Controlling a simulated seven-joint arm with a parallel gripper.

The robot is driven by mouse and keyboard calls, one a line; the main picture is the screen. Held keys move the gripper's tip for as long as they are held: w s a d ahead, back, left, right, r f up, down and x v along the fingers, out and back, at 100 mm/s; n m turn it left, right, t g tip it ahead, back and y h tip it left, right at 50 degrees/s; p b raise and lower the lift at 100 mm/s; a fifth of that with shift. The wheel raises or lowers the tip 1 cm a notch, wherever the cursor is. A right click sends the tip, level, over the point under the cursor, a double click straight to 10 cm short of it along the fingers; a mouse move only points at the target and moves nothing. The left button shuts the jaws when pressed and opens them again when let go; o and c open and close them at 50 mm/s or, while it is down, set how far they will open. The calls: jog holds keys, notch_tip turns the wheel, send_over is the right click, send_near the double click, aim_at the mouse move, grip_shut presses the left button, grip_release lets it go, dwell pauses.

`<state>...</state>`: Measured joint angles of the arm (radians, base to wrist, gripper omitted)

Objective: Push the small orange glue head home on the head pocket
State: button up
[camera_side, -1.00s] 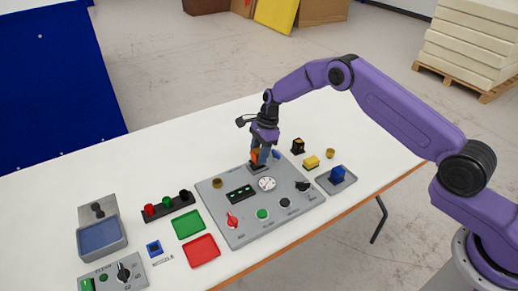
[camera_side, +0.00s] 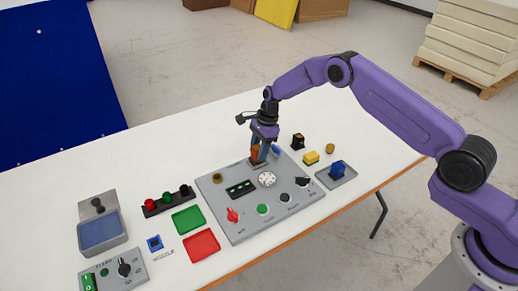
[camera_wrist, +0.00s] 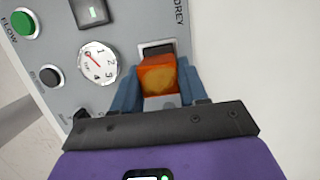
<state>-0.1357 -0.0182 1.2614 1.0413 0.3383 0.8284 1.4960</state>
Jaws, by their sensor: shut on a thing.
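The small orange glue head (camera_wrist: 158,78) is between the two blue-grey fingers of my gripper (camera_wrist: 157,86), which is shut on it. In the side view, the orange head (camera_side: 254,151) shows partly behind the fingers of my gripper (camera_side: 260,157), low over the back edge of the grey panel. The dark head pocket (camera_wrist: 156,49) shows just beyond the head in the wrist view. The head overlaps the pocket's near part, so I cannot tell whether it is seated or how deep it sits.
The grey panel (camera_side: 240,212) carries a white dial (camera_side: 267,179), a red knob (camera_side: 232,215) and other controls. A blue part in a grey tray (camera_side: 348,180), a yellow block (camera_side: 311,158) and a black-and-yellow piece (camera_side: 298,141) stand to the right. Green (camera_side: 188,220) and red (camera_side: 202,246) trays lie left.

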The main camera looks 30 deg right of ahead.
jog(key=shift+f, duration=0.55)
dwell(0.4)
jog(key=o, duration=1.2)
jog(key=shift+o, duration=0.2)
jog(key=v, duration=1.6)
jog(key=s+a+r+n, duration=0.5)
jog(key=s+r+n, duration=0.2)
jog(key=s, duration=0.2)
jog(key=s+r+n+h, duration=0.25)
jog(key=s+n, duration=0.55)
jog(key=s, duration=0.6)
jog(key=s+d+n, duration=0.5)
jog(key=s+n, duration=0.2)
jog(key=s, duration=0.5)
jog(key=s+d+n, duration=0.5)
jog(key=s+n, duration=0.3)
jog(key=s, duration=0.3)
jog(key=shift+s+n, duration=0.3)
jog(key=shift+s, duration=0.05)
